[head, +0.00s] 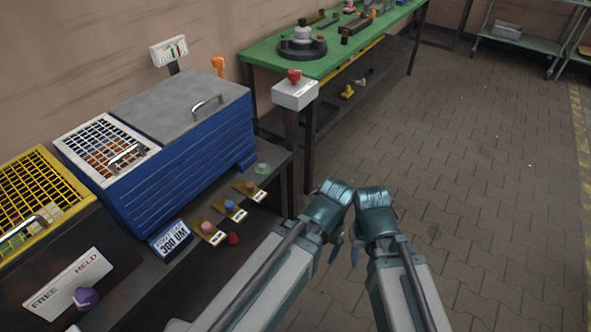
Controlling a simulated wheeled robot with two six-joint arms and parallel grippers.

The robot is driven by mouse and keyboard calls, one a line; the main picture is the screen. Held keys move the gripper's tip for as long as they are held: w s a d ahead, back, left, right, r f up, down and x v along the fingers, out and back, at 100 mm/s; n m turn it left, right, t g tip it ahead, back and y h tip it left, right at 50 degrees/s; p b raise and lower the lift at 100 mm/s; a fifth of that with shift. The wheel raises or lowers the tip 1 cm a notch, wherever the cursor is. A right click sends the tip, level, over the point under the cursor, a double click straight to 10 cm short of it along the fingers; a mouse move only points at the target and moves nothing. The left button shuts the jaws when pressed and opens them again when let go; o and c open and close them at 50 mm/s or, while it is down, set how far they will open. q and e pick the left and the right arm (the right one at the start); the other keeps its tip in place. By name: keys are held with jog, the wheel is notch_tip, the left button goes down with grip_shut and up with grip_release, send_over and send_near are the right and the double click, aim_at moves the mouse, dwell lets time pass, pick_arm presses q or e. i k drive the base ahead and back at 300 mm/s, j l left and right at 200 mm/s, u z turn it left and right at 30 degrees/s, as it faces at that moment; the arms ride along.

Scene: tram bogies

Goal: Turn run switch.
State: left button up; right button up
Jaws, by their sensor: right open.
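No label reading "run" can be made out, so I cannot tell which control is the run switch. On the dark bench ledge stand a pink knob (207,227), a blue knob (229,206) and an orange-brown knob (250,187), each on a small brass plate with a white label. A purple knob (86,298) sits on a white plate marked FREE and HELD at the lower left. My right gripper (346,252) is open and empty over the floor, right of the bench and apart from all knobs, partly hidden by my arms. My left gripper cannot be made out; only its arm shows.
A blue box (190,165) with a grey lid and a yellow mesh guard (38,205) stand behind the knobs. A post with a red button (294,77) stands before the green table (350,50). The paved floor (490,200) at right is clear.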

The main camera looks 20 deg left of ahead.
aim_at(294, 75)
jog(key=i+l, duration=0.2)
jog(key=i, duration=0.25)
jog(key=i+l, duration=0.2)
jog(key=i, duration=0.2)
jog(key=i+l+u, duration=0.1)
jog(key=i, duration=0.35)
jog(key=l, duration=0.1)
